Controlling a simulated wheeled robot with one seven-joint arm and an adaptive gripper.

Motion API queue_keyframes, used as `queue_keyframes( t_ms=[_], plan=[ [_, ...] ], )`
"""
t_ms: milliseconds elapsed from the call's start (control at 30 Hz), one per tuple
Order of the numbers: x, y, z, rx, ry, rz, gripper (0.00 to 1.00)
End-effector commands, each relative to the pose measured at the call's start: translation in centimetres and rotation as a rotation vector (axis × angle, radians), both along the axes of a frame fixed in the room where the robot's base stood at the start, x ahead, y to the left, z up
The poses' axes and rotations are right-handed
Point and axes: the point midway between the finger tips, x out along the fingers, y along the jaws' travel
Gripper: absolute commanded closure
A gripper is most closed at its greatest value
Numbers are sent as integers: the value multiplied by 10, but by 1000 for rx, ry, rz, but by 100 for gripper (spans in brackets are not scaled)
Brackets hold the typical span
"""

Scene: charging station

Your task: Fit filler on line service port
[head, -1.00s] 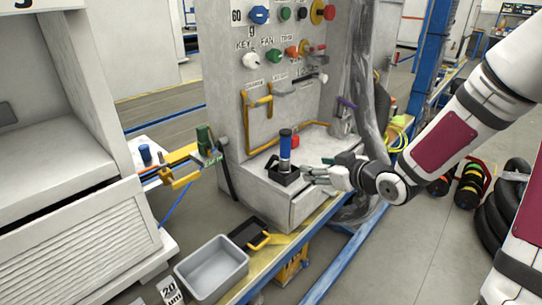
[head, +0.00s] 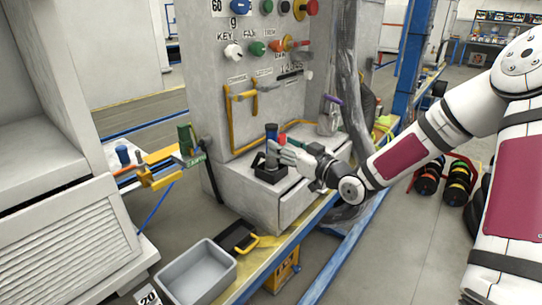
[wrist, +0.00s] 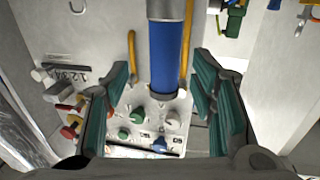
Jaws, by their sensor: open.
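The filler (head: 271,131) looks like an upright cylinder with a blue top and a grey band, standing in a black holder (head: 268,172) on the console ledge. My gripper (head: 278,152) is at the filler from the right and partly hides its lower part. In the wrist view the blue part of the filler (wrist: 165,55) lies between the two open green-padded fingers, with a gap visible on the left side. I cannot tell which fitting is the line service port; a green fitting (head: 186,140) on a yellow bracket stands left of the console.
The console panel (head: 265,80) with knobs and a yellow handle rises close behind the filler. A grey hose hangs at its right. A grey bin (head: 200,272) and a black tray (head: 236,237) sit low in front.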

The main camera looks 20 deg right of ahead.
Motion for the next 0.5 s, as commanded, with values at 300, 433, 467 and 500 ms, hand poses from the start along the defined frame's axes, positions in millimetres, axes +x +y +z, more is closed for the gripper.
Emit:
queue_keyframes(
  t_ms=[300, 433, 467, 500],
  plan=[
    [30, 20, -7, 1, -2, 1, 49],
    [43, 25, -6, 1, 0, -1, 49],
    [44, 26, -6, 1, 0, -1, 49],
    [46, 26, -5, 0, 1, -1, 49]
  ],
)
